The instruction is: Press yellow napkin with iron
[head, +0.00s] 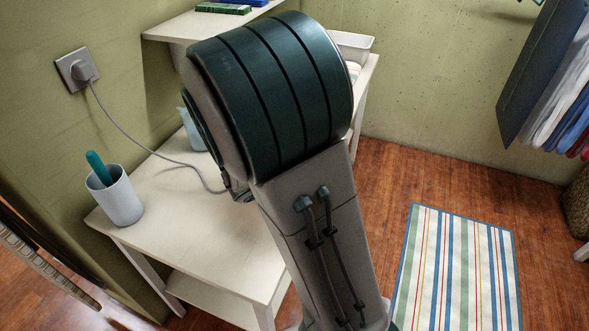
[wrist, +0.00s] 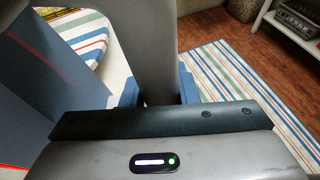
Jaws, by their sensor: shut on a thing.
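My gripper (wrist: 159,93) shows in the wrist view, its blue finger pads closed on either side of a smooth grey thing (wrist: 149,45). This thing runs up out of the picture, and I cannot tell for sure whether it is part of the iron. In the head view my own arm fills the middle and hides the gripper. A grey cord (head: 150,150) runs from a wall plug across the white table (head: 160,215) and goes behind my arm. I cannot make out the yellow napkin or a whole iron in either view.
A pale cup (head: 120,198) with a teal-handled thing stands at the table's left end. A pale blue object (head: 192,130) is partly hidden behind my arm. A wall shelf (head: 180,27) holds books. A striped rug (head: 455,270) lies on the floor. Clothes hang at the right.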

